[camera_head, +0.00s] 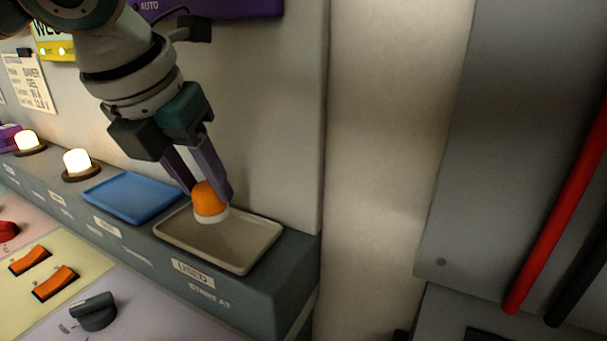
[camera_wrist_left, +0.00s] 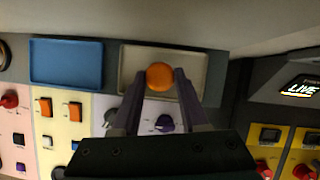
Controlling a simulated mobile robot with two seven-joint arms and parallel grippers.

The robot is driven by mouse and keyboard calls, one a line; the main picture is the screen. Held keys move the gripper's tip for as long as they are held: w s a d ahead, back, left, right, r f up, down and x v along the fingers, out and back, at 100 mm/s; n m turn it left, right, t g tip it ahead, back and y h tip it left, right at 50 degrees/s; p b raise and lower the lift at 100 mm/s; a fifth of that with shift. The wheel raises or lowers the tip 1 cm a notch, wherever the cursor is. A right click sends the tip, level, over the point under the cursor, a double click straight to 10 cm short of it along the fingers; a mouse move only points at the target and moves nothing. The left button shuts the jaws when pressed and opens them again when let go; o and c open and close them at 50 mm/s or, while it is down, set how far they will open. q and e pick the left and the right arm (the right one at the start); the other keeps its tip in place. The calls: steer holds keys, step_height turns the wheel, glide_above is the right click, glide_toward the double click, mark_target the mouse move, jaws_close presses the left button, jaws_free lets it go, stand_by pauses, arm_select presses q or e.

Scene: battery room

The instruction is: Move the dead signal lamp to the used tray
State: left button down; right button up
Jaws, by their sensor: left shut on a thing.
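The dead signal lamp (camera_head: 209,201) has an orange dome and a pale base. My left gripper (camera_head: 211,192) is shut on it, with one purple finger on each side. The lamp is upright over the used tray (camera_head: 254,264), a beige shallow tray labelled USED. I cannot tell whether its base touches the tray floor. In the left wrist view the orange lamp (camera_wrist_left: 159,76) sits between the fingertips of my left gripper (camera_wrist_left: 161,80), over the beige tray (camera_wrist_left: 126,72). My right gripper is not in view.
A blue tray (camera_head: 131,196) lies left of the used tray and looks empty. Two lit white lamps (camera_head: 77,162) (camera_head: 30,141) stand farther left on the ledge. Orange switches (camera_head: 54,282) and a dark knob (camera_head: 93,312) are on the panel in front. A wall rises behind the trays.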

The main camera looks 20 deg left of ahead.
mark_target(201, 192)
arm_select(q)
steer(key=shift+f, duration=0.95)
steer(key=shift+w+f, duration=0.15)
steer(key=shift+f, duration=0.35)
steer(key=shift+c, duration=2.1)
jaws_free()
steer(key=shift+f, duration=0.1)
